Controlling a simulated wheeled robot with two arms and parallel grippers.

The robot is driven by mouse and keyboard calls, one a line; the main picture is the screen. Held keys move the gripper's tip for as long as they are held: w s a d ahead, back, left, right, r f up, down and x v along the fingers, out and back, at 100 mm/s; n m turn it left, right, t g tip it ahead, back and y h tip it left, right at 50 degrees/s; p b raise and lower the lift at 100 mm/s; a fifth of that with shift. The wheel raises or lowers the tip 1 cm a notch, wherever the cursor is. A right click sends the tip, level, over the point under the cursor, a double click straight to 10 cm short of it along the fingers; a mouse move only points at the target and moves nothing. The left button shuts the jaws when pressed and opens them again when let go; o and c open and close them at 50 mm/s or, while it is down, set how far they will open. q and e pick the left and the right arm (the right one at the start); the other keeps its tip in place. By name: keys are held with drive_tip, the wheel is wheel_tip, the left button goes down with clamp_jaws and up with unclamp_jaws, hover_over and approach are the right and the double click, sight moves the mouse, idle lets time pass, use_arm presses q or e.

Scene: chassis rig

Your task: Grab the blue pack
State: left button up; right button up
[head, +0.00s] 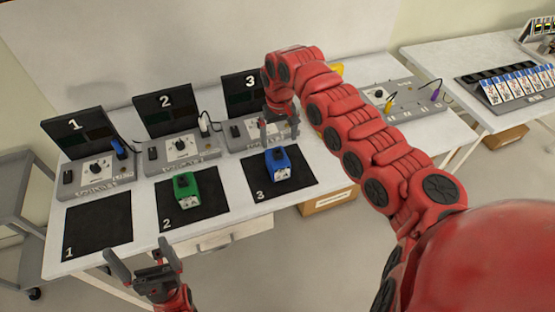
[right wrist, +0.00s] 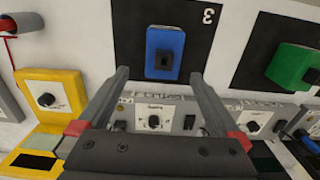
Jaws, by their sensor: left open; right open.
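The blue pack (head: 278,164) sits on the black mat numbered 3 (head: 303,178) on the white table. It has a dark knob on top. My right gripper (head: 280,132) is open and empty, just behind the blue pack near station 3. In the right wrist view the blue pack (right wrist: 165,50) lies beyond the fingertips, roughly centred between the two open fingers (right wrist: 158,80). My left gripper (head: 143,270) is open and empty at the table's front edge, below mat 1.
A green pack (head: 185,189) sits on mat 2 (head: 210,206). Mat 1 (head: 98,226) is bare. Grey control boxes with dark panels stand behind the mats. A yellow device (right wrist: 50,95) is beside station 3. A second table (head: 460,65) stands at right.

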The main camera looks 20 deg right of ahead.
sight(278, 159)
wheel_tip(278, 159, down, 5)
drive_tip(key=shift+a+r+p, duration=0.1)
drive_tip(key=shift+r+p, duration=0.1)
drive_tip(key=shift+p, duration=0.5)
drive_tip(key=shift+f+p, duration=0.25)
drive_tip(key=shift+p, duration=0.05)
drive_tip(key=shift+s+a+f+p, duration=0.15)
drive_tip(key=shift+f+p, duration=0.4)
drive_tip(key=shift+f, duration=0.05)
drive_tip(key=shift+s+a+f+p, duration=0.15)
drive_tip(key=shift+f+p, duration=0.35)
drive_tip(key=shift+f, duration=0.1)
wheel_tip(278, 159, down, 2)
drive_tip(key=shift+f, duration=0.1)
drive_tip(key=shift+w+d+f, duration=0.1)
drive_tip(key=shift+f, duration=0.05)
clamp_jaws()
